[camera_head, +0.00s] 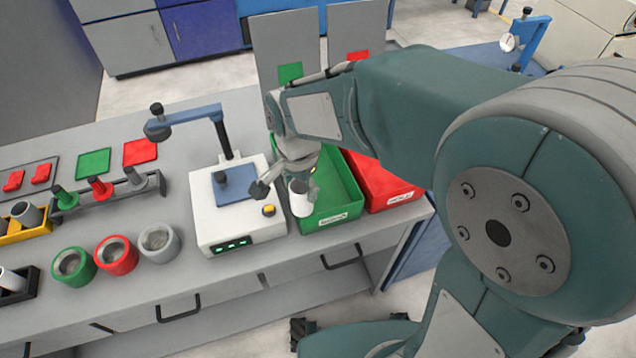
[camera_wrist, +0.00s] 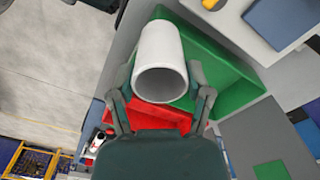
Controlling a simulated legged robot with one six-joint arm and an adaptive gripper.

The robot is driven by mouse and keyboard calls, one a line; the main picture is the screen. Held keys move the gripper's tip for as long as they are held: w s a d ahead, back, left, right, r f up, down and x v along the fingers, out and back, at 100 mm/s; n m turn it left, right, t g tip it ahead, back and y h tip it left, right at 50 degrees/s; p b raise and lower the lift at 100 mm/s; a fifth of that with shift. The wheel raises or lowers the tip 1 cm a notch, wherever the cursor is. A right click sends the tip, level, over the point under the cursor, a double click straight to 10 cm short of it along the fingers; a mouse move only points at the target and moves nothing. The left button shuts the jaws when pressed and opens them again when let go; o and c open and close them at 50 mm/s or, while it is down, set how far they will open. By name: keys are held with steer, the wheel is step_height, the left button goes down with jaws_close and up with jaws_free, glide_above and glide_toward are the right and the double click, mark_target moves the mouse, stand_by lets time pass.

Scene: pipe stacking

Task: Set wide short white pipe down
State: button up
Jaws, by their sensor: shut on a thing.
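The wide short white pipe (camera_head: 299,198) is upright in my gripper (camera_head: 287,190), at the left part of the green bin (camera_head: 337,222) in the head view. In the wrist view the white pipe (camera_wrist: 160,55) sits between the two fingers of my gripper (camera_wrist: 160,88), its open end toward the camera. The fingers are shut on its sides. The green bin (camera_wrist: 240,98) shows behind the pipe there, with the red bin (camera_wrist: 168,118) beside it. I cannot tell how far the pipe is above the bin floor.
A white scale-like device (camera_head: 235,222) with a blue plate and overhanging blue arm stands just left of the pipe. The red bin (camera_head: 385,190) is right of the green one. Green (camera_head: 73,266), red (camera_head: 117,255) and grey (camera_head: 159,243) round holders stand at the left.

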steer(key=w+d+f, duration=0.1)
steer(key=w+f, duration=0.1)
steer(key=f, duration=0.1)
steer(key=w+d+f, duration=0.2)
steer(key=w+f, duration=0.1)
steer(key=w+d+f, duration=0.1)
steer(key=w+f, duration=0.1)
steer(key=f, duration=0.2)
steer(key=shift+w+d, duration=0.25)
steer(key=shift+w, duration=0.1)
steer(key=shift+d+f, duration=0.25)
steer(key=shift+d, duration=0.15)
steer(key=o, duration=1.2)
steer(key=shift+a, duration=0.3)
